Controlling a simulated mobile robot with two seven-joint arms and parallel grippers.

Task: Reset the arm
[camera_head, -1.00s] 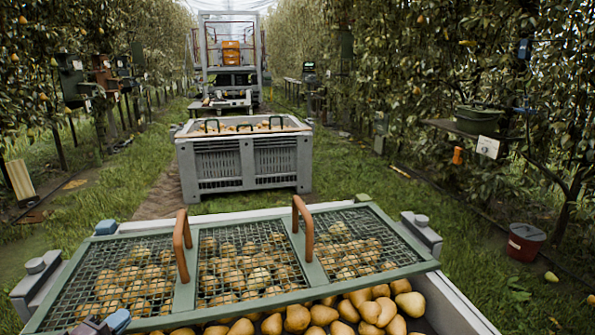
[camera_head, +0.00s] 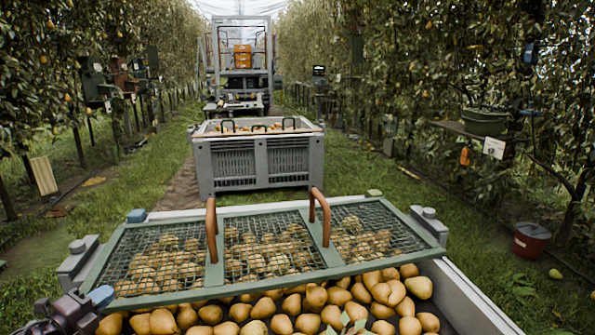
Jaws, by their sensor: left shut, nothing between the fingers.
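My left gripper (camera_head: 84,306) is at the lower left corner of the head view, shut and empty. It is beside the front left corner of the green mesh lid (camera_head: 170,298), and a blue piece shows at its tip. I cannot tell whether it touches the lid. The lid has two brown handles (camera_head: 211,232) and lies tilted over the back of a grey bin (camera_head: 462,295) full of pears (camera_head: 282,325). The front of the bin is uncovered. My right gripper is not in view.
A second grey bin (camera_head: 232,178) of pears stands behind, with a vehicle (camera_head: 240,60) beyond it. Tree rows line both sides of the grass lane. A red bucket (camera_head: 530,240) stands on the right, and a shelf there carries a green pot (camera_head: 485,122).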

